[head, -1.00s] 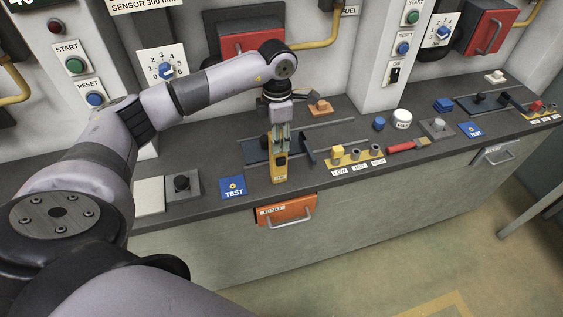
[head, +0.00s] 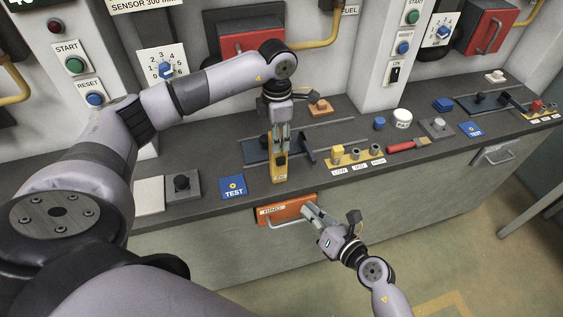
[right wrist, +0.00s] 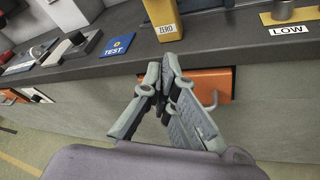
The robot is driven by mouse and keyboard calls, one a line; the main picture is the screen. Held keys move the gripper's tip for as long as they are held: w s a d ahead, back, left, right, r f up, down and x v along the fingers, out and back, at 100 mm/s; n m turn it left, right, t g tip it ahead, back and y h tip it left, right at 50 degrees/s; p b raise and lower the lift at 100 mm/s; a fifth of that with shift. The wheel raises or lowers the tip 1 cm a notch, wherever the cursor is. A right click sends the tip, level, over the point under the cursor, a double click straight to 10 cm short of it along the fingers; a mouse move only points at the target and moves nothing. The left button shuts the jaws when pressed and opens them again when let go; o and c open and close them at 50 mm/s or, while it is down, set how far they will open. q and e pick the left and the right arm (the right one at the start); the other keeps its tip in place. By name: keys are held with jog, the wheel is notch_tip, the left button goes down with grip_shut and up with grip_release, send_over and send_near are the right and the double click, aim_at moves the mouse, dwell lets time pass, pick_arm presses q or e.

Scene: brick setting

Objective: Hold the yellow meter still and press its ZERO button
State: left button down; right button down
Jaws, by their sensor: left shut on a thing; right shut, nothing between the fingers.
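The yellow meter (head: 278,175) stands upright at the front edge of the grey bench, with a dark patch on its face. My left gripper (head: 281,140) comes down from above and is shut on its upper part. The meter's lower part shows in the right wrist view (right wrist: 160,12), with a white ZERO label (right wrist: 166,29) near its base; its top is out of that view. My right gripper (head: 307,210) is shut and empty, below the bench edge in front of the orange drawer. Its fingertips (right wrist: 167,68) appear below the label, apart from the meter.
The orange drawer (head: 278,212) with a bar handle is close to my right gripper. A blue TEST plate (head: 233,187) lies left of the meter. A yellow strip with sockets (head: 356,158) and a red-handled tool (head: 401,146) lie right. The floor in front is open.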

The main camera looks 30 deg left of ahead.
aim_at(281, 161)
jog(key=a+r+n, duration=0.1)
jog(key=n, duration=0.1)
jog(key=s+a+r+n+g, duration=0.1)
jog(key=n, duration=0.1)
jog(key=s+r+n, duration=0.1)
jog(key=shift+a+r+n, duration=0.35)
jog(key=shift+a+n, duration=0.05)
jog(key=w+a, duration=0.5)
jog(key=a, duration=0.1)
jog(key=shift+w+a, duration=0.35)
jog(key=shift+a, duration=0.1)
dwell(1.1)
jog(key=shift+w+a, duration=0.25)
jog(key=shift+w+a, duration=0.3)
jog(key=shift+a, duration=0.05)
dwell(0.9)
jog(key=shift+s+d, duration=0.1)
jog(key=shift+d, duration=0.05)
jog(key=shift+s+d, duration=0.45)
jog(key=shift+d, duration=0.1)
